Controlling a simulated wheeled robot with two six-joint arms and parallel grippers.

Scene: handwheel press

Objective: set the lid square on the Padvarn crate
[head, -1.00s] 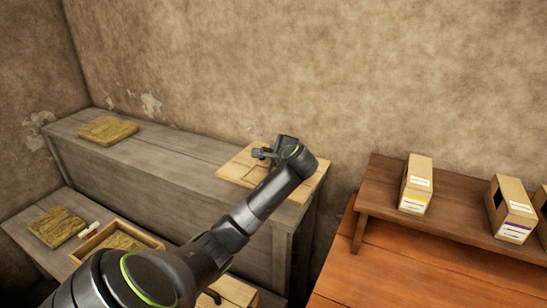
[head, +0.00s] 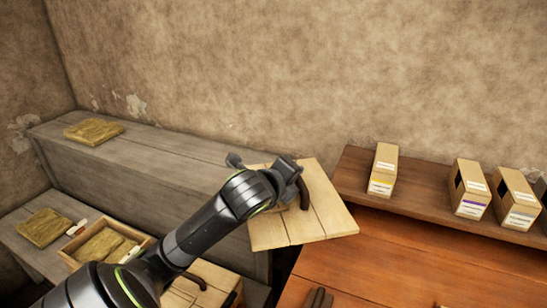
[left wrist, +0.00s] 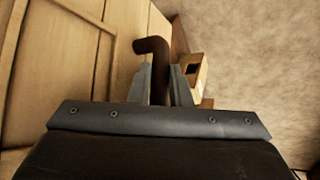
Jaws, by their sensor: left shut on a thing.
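The lid (head: 285,232), a square of pale planks with a dark bent handle (head: 305,195), is off the grey bench and hangs over the gap beside the red-brown table. My left gripper (head: 298,186) is shut on the handle; the left wrist view shows its jaws (left wrist: 160,85) on either side of the handle. An open wooden crate (head: 72,262) with yellowish pads inside stands at lower left. Another pale wooden box or lid (head: 215,277) with a dark handle is partly hidden by my arm. I cannot read which crate is Padvarn. My right gripper is not seen.
The long grey bench (head: 150,165) has a yellowish pad (head: 93,131) on its far end. Another pad (head: 43,227) lies on the lower bench. Cardboard boxes (head: 383,170) stand on a raised shelf at right. A small dark object (head: 318,298) lies at the bottom edge.

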